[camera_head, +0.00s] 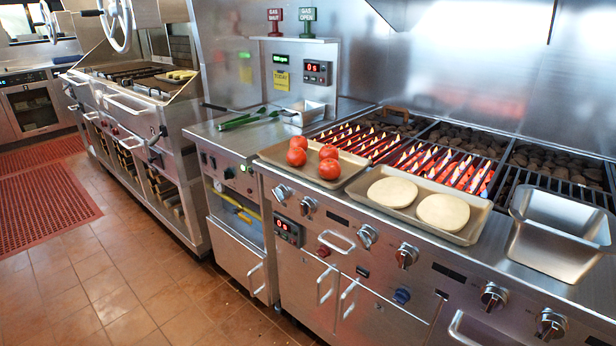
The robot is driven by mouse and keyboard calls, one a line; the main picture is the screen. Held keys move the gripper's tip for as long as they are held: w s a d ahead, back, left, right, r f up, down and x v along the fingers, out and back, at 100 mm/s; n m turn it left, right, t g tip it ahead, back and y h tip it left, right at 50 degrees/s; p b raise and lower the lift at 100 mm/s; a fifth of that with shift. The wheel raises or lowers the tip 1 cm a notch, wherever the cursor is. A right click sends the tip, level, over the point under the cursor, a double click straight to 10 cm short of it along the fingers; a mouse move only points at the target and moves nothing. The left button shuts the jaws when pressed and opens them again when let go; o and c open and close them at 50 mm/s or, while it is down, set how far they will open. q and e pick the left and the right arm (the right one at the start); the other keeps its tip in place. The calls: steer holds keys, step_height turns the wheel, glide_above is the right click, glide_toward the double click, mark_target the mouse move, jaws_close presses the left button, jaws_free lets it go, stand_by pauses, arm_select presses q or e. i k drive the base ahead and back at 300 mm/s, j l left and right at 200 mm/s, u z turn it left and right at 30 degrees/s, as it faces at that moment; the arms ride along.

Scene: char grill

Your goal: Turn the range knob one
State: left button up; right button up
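A row of several round metal range knobs runs along the front panel of the char grill (460,266). From left to right they include a leftmost knob (281,193), a second knob (308,206), a third knob (367,236), a fourth knob (406,255), a fifth knob (493,296) and a rightmost knob (549,324). The frame does not show which one is knob one; no number on them is readable. Flames (375,140) burn under the left and front grates. Neither of my grippers is in view.
A tray with several tomatoes (331,169), a tray with two flat dough rounds (443,211) and an empty metal pan (560,220) stand on the front ledge. Door handles (336,243) stick out below the knobs. The tiled floor (170,290) at front left is clear.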

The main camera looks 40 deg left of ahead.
mark_target(281, 194)
steer(key=u, duration=1.3)
